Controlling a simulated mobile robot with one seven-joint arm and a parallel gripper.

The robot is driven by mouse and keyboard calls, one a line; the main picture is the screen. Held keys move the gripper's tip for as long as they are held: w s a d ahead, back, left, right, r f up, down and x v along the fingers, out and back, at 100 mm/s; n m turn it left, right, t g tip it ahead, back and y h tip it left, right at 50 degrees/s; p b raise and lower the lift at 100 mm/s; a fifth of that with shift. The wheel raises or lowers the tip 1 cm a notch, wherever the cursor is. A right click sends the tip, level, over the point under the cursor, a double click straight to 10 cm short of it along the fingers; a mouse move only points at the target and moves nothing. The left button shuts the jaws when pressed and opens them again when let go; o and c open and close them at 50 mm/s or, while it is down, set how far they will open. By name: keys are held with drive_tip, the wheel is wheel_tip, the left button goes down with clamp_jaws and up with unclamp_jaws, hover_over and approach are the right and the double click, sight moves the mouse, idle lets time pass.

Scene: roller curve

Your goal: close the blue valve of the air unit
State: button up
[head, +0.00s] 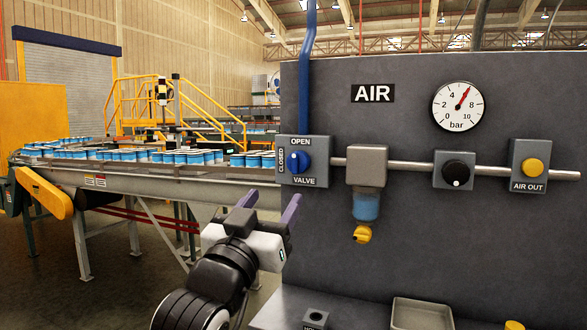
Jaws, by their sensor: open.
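The blue valve knob (294,161) sits on a grey square plate (320,172) at the left edge of the dark AIR panel. The plate reads OPEN above the knob, CLOSED at its left and VALVE below. The knob's small white mark appears to point up towards OPEN. My gripper (270,203) is below and slightly left of the knob, apart from it. Its two purple-grey fingers are spread and empty, pointing up towards the panel.
Right of the valve, a pipe links a filter bowl (366,203) with a yellow drain, a black knob (458,171) and a yellow AIR OUT button (533,166). The gauge (458,106) reads about 6 bar. A conveyor (150,183) with blue cans runs left. A tray (421,314) lies below.

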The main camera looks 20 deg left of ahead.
sight(294, 168)
drive_tip(key=p+x, duration=0.1)
drive_tip(key=x, duration=1)
drive_tip(key=shift+p, duration=0.4)
drive_tip(key=shift+s, duration=0.1)
drive_tip(key=c, duration=1)
